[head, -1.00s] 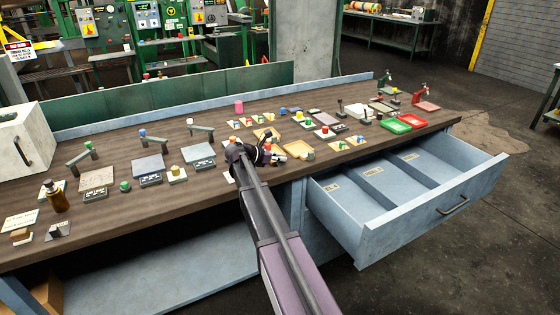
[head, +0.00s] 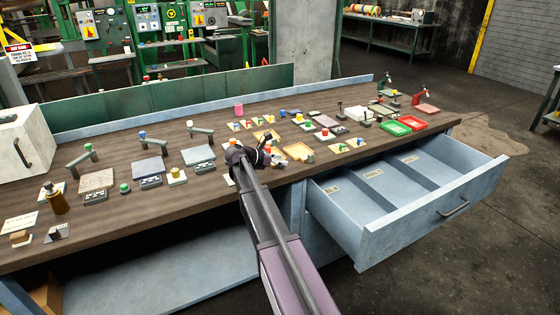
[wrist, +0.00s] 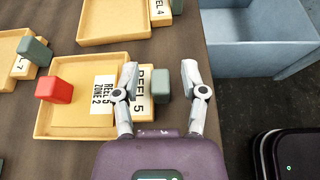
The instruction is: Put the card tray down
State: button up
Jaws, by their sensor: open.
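The card tray (wrist: 85,127) is a shallow yellow tray in the wrist view. A white card reading REEL 5 ZONE 2 (wrist: 103,93) and a red block (wrist: 55,90) are in it. On its right side is a tab labelled REEL 5 with a grey-green knob (wrist: 162,84). My gripper (wrist: 160,70) is open, its two fingers apart on either side of the knob, with gaps visible. The tray appears to rest on the wooden bench. In the head view my gripper (head: 262,155) is low over the bench's front part and largely hides this tray.
Other yellow trays (wrist: 115,38) lie close by on the bench (head: 120,215). An open blue drawer (head: 430,195) with compartments juts out to the right. Small blocks, plates and red and green trays (head: 397,128) crowd the bench top.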

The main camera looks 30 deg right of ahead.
jog(key=shift+r, duration=0.2)
jog(key=p+v, duration=0.4)
jog(key=v, duration=0.8)
jog(key=shift+a+f+p, duration=0.1)
jog(key=shift+f+p, duration=0.05)
jog(key=shift+p, duration=0.15)
jog(key=shift+s, duration=0.15)
jog(key=s+a+f+m+y, duration=0.3)
jog(key=s+m, duration=0.3)
jog(key=s, duration=0.3)
jog(key=s+a+f+m+y, duration=0.4)
jog(key=s+a+m+y, duration=0.2)
jog(key=s, duration=0.3)
jog(key=s+a+f+m+y, duration=0.4)
jog(key=s+a+m, duration=0.1)
jog(key=s, duration=0.4)
jog(key=shift+s+f+m, duration=0.2)
jog(key=shift+f+m, duration=0.05)
jog(key=shift+m, duration=0.45)
jog(key=shift+o, duration=0.2)
